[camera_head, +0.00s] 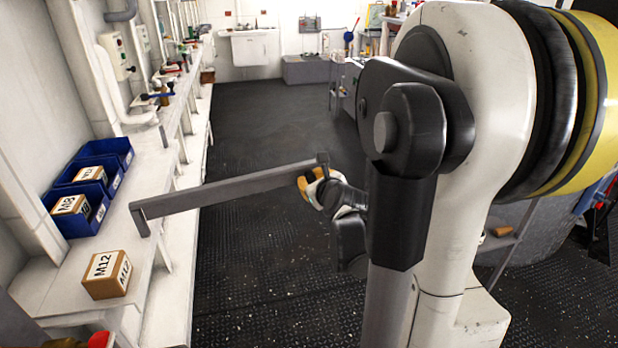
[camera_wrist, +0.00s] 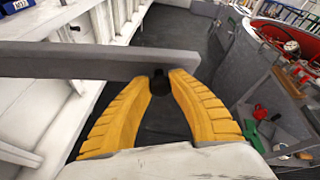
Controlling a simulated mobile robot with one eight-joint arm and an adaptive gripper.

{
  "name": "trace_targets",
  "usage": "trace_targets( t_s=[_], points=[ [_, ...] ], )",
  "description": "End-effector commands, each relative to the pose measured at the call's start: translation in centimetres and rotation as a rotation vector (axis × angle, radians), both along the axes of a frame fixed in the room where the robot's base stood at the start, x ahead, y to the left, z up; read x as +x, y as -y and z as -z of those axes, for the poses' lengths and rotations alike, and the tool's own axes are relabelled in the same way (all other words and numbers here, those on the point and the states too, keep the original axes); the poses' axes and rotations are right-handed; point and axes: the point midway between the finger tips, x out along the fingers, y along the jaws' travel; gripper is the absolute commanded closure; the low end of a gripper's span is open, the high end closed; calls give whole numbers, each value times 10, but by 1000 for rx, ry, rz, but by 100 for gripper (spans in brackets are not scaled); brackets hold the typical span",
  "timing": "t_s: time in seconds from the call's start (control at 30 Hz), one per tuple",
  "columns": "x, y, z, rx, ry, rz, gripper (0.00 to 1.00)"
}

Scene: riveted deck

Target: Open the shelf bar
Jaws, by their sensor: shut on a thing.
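The shelf bar (camera_head: 230,187) is a long flat grey bar. In the head view it runs from the left shelf (camera_head: 172,190) out over the dark floor, with its left end at the shelf's front edge and its right end at my gripper (camera_head: 312,180). In the wrist view the bar (camera_wrist: 80,61) crosses the upper left, just beyond the yellow fingertips (camera_wrist: 160,80). The fingers close on a small dark knob (camera_wrist: 158,83) at the bar's free end. The fingertips partly hide the knob.
Blue bins (camera_head: 75,228) with labelled boxes and a loose M12 box (camera_head: 107,274) sit on the left shelf. The dark deck (camera_head: 270,120) beyond the bar is clear. In the wrist view, a grey container (camera_wrist: 250,75) stands at the right.

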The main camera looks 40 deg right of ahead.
Motion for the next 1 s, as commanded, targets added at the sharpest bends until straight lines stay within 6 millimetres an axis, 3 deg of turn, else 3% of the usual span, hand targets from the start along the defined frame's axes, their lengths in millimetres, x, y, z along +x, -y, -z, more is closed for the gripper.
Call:
trace_targets(
  t_s=[0.23, 0.27, 0.3, 0.33, 0.73, 1.0],
  points=[
    [0, 0, 1, 1, -1, -1, 100],
    [0, 0, 1, 1, -1, -1, 71],
    [0, 0, 0, 1, -1, -1, 59],
    [0, 0, 0, 1, -1, -1, 53],
    [-5, -2, -2, -1, -1, 0, 53],
    [-40, -21, -17, 1, 0, 1, 53]
  ],
)
